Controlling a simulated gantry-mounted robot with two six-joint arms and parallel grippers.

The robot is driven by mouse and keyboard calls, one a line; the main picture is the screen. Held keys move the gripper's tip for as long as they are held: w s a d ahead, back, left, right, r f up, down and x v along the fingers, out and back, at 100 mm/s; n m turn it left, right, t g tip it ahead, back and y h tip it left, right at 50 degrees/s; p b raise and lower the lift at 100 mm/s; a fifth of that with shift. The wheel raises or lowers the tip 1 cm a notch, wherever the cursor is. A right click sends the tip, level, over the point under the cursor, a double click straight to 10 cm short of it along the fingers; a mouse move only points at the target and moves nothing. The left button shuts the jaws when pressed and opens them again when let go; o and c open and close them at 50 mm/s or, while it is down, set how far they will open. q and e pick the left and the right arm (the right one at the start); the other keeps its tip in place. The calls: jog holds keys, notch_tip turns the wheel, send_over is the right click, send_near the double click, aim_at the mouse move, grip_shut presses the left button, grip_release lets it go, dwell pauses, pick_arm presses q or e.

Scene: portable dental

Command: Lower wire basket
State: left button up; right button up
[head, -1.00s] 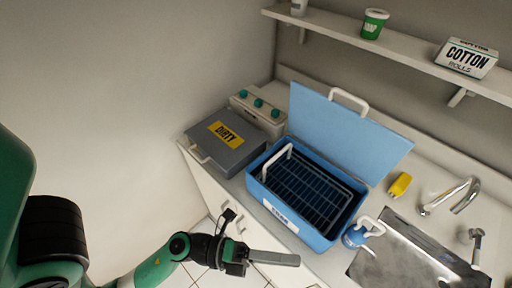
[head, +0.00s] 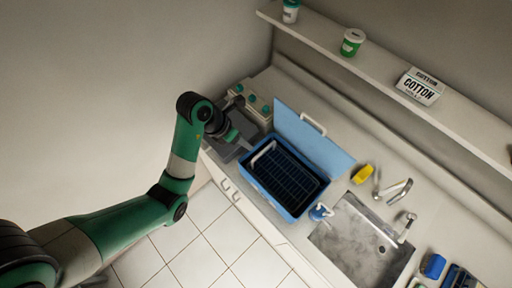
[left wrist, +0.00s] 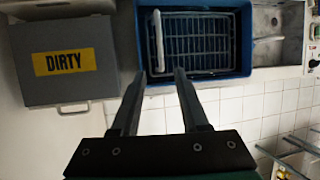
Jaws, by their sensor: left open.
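The wire basket (head: 285,178) is a dark grid inside the open blue box (head: 293,212), and its white handle (head: 262,150) stands at the left end. In the left wrist view the basket (left wrist: 198,45) lies in the blue box (left wrist: 243,38), with the white handle (left wrist: 158,42) near its left side. My left gripper (left wrist: 160,74) is open and empty. Its fingertips overlap the box's lower edge in that view, just below the handle, apart from it. In the head view my left wrist hangs over the grey box, left of the blue box. My right gripper is not in view.
The grey DIRTY box (left wrist: 95,78) sits beside the blue box. The blue lid (head: 310,142) stands open behind. A yellow object (head: 362,173), tap and steel sink (head: 345,240) are to the right. A shelf (head: 385,72) with a cotton box (head: 419,87) runs above.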

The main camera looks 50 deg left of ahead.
aim_at(260, 153)
pick_arm(q)
jog(key=b+x, duration=0.2)
jog(key=x, duration=0.9)
jog(key=shift+f+b, duration=0.15)
jog(key=shift+b, duration=0.15)
grip_shut()
dwell(0.8)
